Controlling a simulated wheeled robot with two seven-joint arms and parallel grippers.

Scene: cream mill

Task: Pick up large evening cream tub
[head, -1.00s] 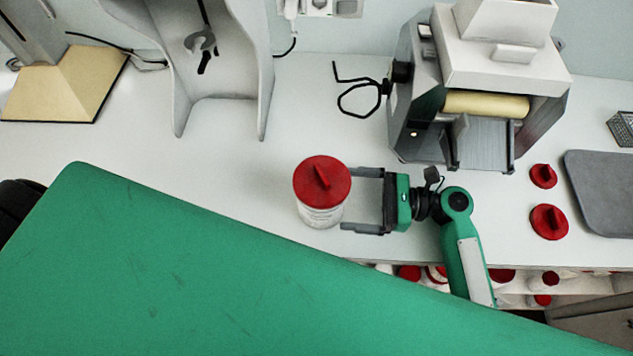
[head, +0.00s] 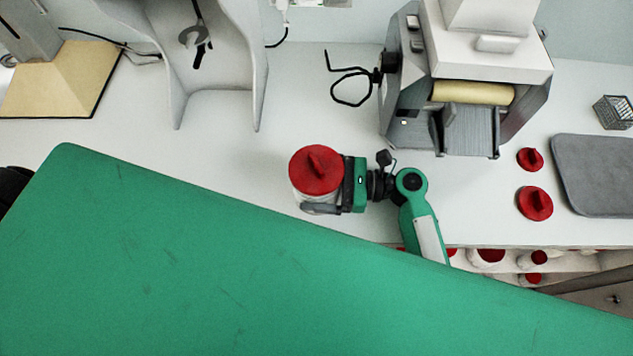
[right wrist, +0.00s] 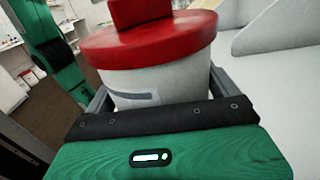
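A large white tub with a red lid (head: 316,169) stands upright on the white counter (head: 240,130). My right gripper (head: 322,190) reaches it from the right, with its fingers on either side of the tub body below the lid. The near finger shows in front of the tub; the far one is hidden in the head view. In the right wrist view the tub (right wrist: 155,85) sits between the two fingers (right wrist: 160,95), which are spread wide; firm contact on both sides does not show. The tub's label is mostly hidden. My left gripper is not in view.
A grey and white machine with a cream roller (head: 472,93) stands behind to the right. Two red lids (head: 535,203) lie beside a grey mat (head: 608,175). A white stand (head: 215,60) is at the back. Red-capped tubs (head: 490,256) sit on a shelf below the counter edge.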

